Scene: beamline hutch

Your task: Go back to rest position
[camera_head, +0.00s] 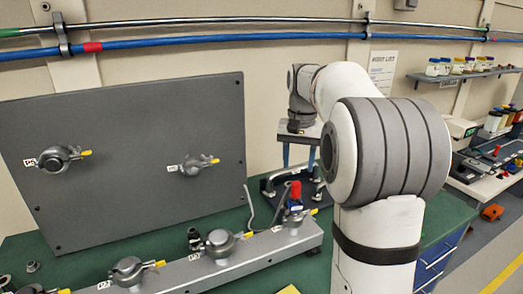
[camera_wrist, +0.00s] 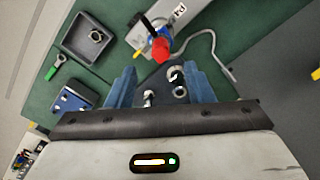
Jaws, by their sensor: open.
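My gripper (camera_wrist: 160,86) is open, its two blue fingers spread apart in the wrist view. Between and beyond the fingers lies a dark plate with small metal fittings (camera_wrist: 179,91), below the gripper. I cannot tell how far below; nothing appears gripped. In the head view my gripper (camera_head: 299,155) hangs fingers-down beyond my white arm, above the green bench (camera_head: 262,250). My arm is stretched out over the bench and hides part of it.
A grey beam (camera_head: 220,268) with clamped flanges and a red-topped valve (camera_head: 295,192) lies near my arm. A grey panel (camera_head: 120,110) stands behind. A grey tray (camera_wrist: 72,48), green-handled tool (camera_wrist: 55,68) and blue block (camera_wrist: 70,103) lie nearby. Pipes (camera_head: 200,40) run along the wall.

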